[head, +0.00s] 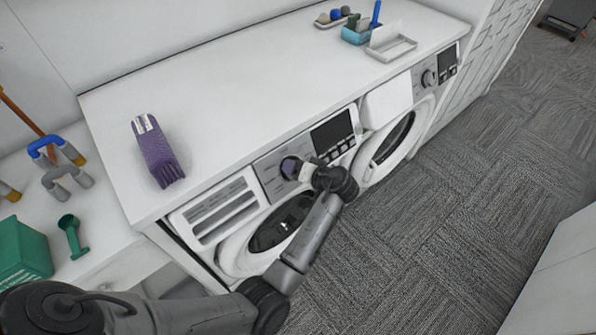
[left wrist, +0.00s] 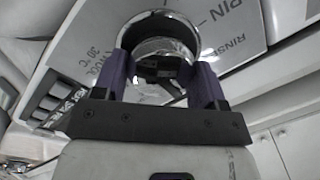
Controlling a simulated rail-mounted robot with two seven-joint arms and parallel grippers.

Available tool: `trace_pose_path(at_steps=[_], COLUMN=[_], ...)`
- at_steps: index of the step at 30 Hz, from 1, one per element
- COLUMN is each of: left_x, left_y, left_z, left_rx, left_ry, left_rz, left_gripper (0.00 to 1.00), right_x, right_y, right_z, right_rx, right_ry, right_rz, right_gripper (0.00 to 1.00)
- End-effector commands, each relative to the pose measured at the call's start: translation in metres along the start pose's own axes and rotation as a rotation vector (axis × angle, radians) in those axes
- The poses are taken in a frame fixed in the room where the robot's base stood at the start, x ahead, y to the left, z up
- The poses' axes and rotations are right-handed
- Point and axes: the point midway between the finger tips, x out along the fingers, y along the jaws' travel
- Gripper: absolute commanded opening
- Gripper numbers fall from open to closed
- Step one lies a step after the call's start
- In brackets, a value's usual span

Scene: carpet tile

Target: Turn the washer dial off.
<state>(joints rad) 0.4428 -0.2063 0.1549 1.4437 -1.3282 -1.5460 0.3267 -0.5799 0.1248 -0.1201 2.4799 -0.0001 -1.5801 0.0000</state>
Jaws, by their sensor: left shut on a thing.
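The left washer (head: 242,238) is under the white counter, its panel carrying the dial, a dark display and several buttons. Printed words such as "SPIN", "RINSE" and "WOOL 30°C" surround the dial. The dial's pointer cannot be made out. My right gripper is not in view.
A second machine with its own dial (head: 429,78) stands to the right. A blue caddy (head: 356,35) and white tray (head: 391,48) are at the back. A green bin (head: 22,255) is at left. The carpet in front is clear.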

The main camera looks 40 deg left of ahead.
Motion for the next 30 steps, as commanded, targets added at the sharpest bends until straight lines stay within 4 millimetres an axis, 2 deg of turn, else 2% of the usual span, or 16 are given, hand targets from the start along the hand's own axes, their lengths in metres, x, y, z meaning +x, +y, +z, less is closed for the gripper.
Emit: trace_pose_path(at_steps=[20, 21, 28, 30], left_x=[0.0001, 0.0001, 0.0000, 0.0000], left_y=[-0.0001, -0.0001, -0.0002, -0.0002], left_z=[0.0001, 0.0001, 0.0001, 0.0001], left_rx=[-0.046, -0.045, -0.045, -0.045], left_ry=[-0.003, -0.003, -0.003, -0.003], left_rz=[0.004, 0.004, 0.004, 0.004], left_gripper=[0.41, 0.69, 0.91, 0.91], right_x=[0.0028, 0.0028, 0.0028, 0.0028], right_y=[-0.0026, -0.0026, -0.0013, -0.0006], right_z=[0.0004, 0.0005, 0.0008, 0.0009], right_rx=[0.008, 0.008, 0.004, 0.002], right_ry=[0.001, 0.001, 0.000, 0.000], right_rz=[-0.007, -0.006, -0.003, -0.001], right_gripper=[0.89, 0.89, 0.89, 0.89])
